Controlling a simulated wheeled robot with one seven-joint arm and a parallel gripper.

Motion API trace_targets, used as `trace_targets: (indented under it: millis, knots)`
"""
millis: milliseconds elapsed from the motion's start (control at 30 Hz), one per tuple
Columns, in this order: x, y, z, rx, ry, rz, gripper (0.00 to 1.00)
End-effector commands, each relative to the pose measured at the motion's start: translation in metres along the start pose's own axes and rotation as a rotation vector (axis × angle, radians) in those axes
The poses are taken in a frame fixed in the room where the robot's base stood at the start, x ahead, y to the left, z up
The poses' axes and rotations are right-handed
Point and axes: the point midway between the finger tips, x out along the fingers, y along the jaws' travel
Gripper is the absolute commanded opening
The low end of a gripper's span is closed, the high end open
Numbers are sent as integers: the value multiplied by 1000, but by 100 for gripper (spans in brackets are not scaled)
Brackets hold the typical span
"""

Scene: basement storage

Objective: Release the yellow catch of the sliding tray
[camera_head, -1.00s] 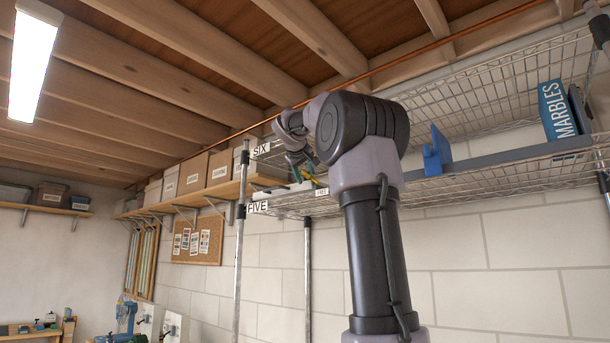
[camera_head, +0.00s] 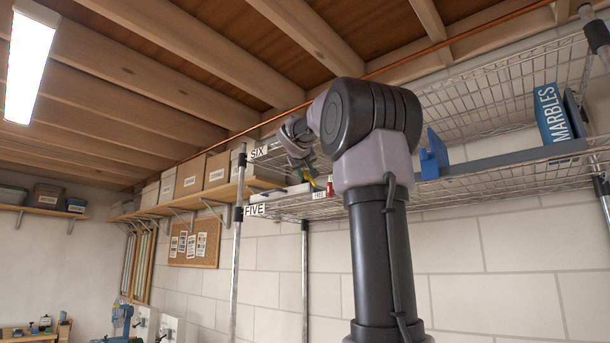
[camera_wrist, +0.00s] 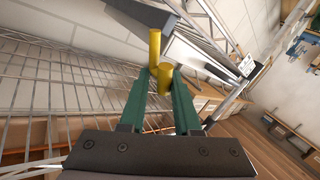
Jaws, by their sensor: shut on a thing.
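The yellow catch (camera_wrist: 155,48) shows in the wrist view as an upright rod at the end of a grey-white body, the sliding tray (camera_wrist: 203,52) as far as I can tell. My gripper (camera_wrist: 160,78) has two green fingers, shut on the yellow catch near its lower end. My arm hides part of the shelf there.
Wire shelf decks (camera_head: 485,188) run right, with a blue bracket (camera_head: 433,155) and a blue MARBLES box (camera_head: 552,113). A small red thing (camera_head: 330,187) is right of my gripper. Shelf posts (camera_head: 236,255) stand left. Cardboard boxes (camera_head: 190,177) line a wooden shelf behind.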

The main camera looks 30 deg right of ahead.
Motion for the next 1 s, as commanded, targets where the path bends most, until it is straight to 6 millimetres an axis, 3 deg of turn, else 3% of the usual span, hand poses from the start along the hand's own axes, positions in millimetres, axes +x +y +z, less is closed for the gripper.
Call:
trace_targets:
  millis: [100,133,200,567,1000]
  knots:
    - [0,-2,0,1,-2,-3,0]
    - [0,-2,0,1,-2,-3,35]
    - [0,-2,0,0,-2,-3,53]
    - [-4,-1,0,-1,-1,-2,53]
    - [-82,-1,0,0,0,-2,53]
